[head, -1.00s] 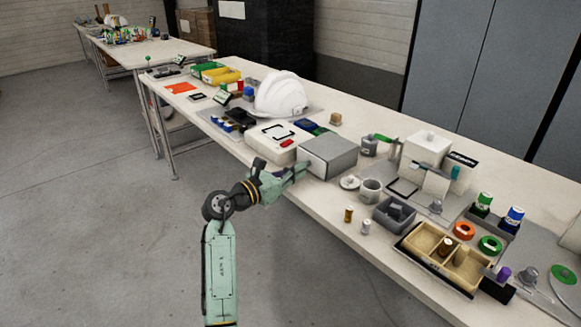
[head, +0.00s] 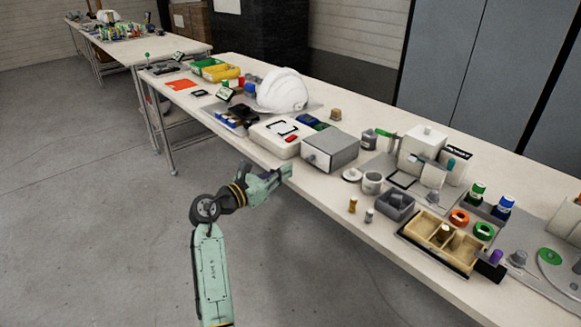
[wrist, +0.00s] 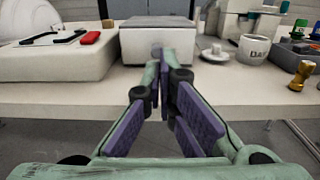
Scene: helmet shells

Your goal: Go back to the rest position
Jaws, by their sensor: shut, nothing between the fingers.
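My gripper (head: 286,171) is at the front edge of the long table, in front of the grey box (head: 331,150). In the wrist view my gripper (wrist: 164,82) has its two purple-padded fingers close together, with nothing held between them. The grey box (wrist: 157,40) stands straight ahead, with a small round knob on its front partly hidden by the fingertips. There is a visible gap between my gripper and the box in the head view.
The long table (head: 385,233) carries a white helmet (head: 283,90), a white case (head: 275,136), a grey cup (head: 372,183) and a wooden divided tray (head: 441,243). Two small cylinders stand near its front edge. The floor (head: 110,240) left of the table is clear.

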